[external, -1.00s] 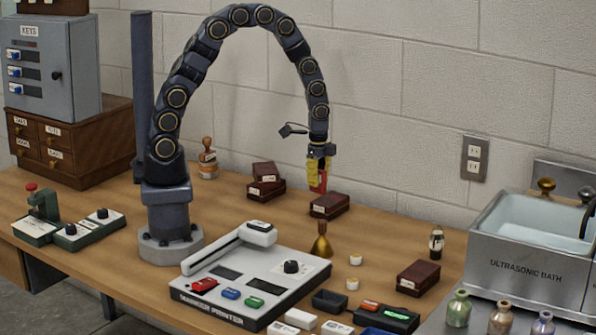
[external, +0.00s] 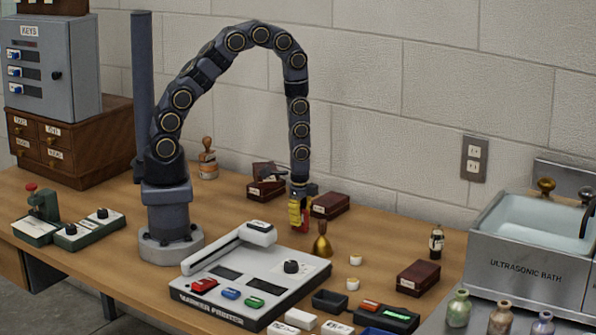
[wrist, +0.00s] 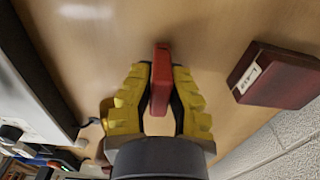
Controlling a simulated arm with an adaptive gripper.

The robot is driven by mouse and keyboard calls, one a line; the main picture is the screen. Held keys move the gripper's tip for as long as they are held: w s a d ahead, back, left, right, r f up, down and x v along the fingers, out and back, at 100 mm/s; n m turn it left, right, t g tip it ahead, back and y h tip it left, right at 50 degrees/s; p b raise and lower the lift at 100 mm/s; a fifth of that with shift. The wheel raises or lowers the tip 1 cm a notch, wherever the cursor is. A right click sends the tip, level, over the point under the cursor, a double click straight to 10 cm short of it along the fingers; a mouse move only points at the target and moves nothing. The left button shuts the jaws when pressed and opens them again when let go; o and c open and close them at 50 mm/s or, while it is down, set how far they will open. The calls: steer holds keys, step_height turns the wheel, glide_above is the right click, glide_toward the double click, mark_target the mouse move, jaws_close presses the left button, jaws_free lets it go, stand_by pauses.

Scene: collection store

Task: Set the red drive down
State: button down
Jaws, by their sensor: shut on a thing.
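My gripper (external: 298,213) hangs pointing down behind the marker printer, with its yellow fingers close above the tabletop. In the wrist view my gripper (wrist: 157,90) is shut on the red drive (wrist: 161,75), a narrow red block held between the two fingers and sticking out past their tips. In the external view a bit of the red drive (external: 305,216) shows beside the yellow fingers. Bare wood lies under and ahead of the drive. I cannot tell whether the drive touches the table.
A dark red box (external: 330,204) stands just right of my gripper, also in the wrist view (wrist: 278,75). More such boxes (external: 266,189) stand behind. A brass bell (external: 321,246) is in front to the right. The marker printer (external: 318,268) lies in front. Free wood lies to the left.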

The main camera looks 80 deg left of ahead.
steer(key=shift+f, duration=0.3)
steer(key=c, duration=1.2)
jaws_free()
steer(key=shift+o, duration=0.2)
steer(key=shift+w+r, duration=0.1)
steer(key=shift+r, duration=0.5)
step_height(320, 180, up, 11)
steer(key=shift+r, duration=0.1)
steer(key=s+d+r+n+g, duration=0.1)
steer(key=s+d+r+n, duration=0.3)
steer(key=s+r+n, duration=0.5)
steer(key=s+r, duration=0.7)
steer(key=s, duration=0.4)
steer(key=shift+s+r+g, duration=0.15)
steer(key=shift+r+g, duration=0.15)
steer(key=shift+a, duration=0.1)
